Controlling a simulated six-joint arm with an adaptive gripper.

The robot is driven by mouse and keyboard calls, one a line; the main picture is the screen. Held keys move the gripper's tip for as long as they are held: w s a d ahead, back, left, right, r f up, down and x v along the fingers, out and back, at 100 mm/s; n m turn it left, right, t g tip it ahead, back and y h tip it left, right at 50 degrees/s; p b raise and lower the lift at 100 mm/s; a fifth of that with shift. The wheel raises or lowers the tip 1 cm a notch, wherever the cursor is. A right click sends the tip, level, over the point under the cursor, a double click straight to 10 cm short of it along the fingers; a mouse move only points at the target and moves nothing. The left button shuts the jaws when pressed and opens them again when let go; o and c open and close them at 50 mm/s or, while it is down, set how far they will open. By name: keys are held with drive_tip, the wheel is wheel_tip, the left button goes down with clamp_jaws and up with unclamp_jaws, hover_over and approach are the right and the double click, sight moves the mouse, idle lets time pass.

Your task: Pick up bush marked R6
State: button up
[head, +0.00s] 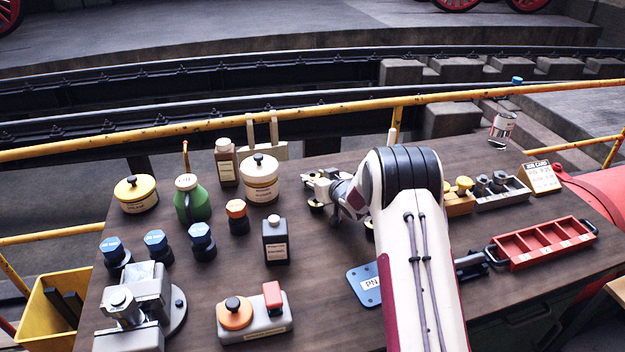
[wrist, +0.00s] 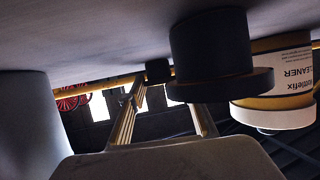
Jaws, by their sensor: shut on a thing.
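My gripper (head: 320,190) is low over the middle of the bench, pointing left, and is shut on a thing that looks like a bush. The grip itself is mostly hidden. A small dark, brass-topped round part (head: 316,207) shows just under the gripper in the head view. The wrist view is upside down, and in it a dark flanged cylinder (wrist: 215,60) is close to the camera; I cannot tell whether it is the held part. A smaller dark flanged part (wrist: 157,70) is farther off. No R6 mark is readable.
A blue plate (head: 364,285) lies in front. A red compartment tray (head: 543,246) and job card (head: 540,178) are at right.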

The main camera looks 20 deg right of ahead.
drive_tip(key=shift+r, duration=0.15)
wheel_tip(320, 180, up, 10)
idle(0.8)
idle(0.4)
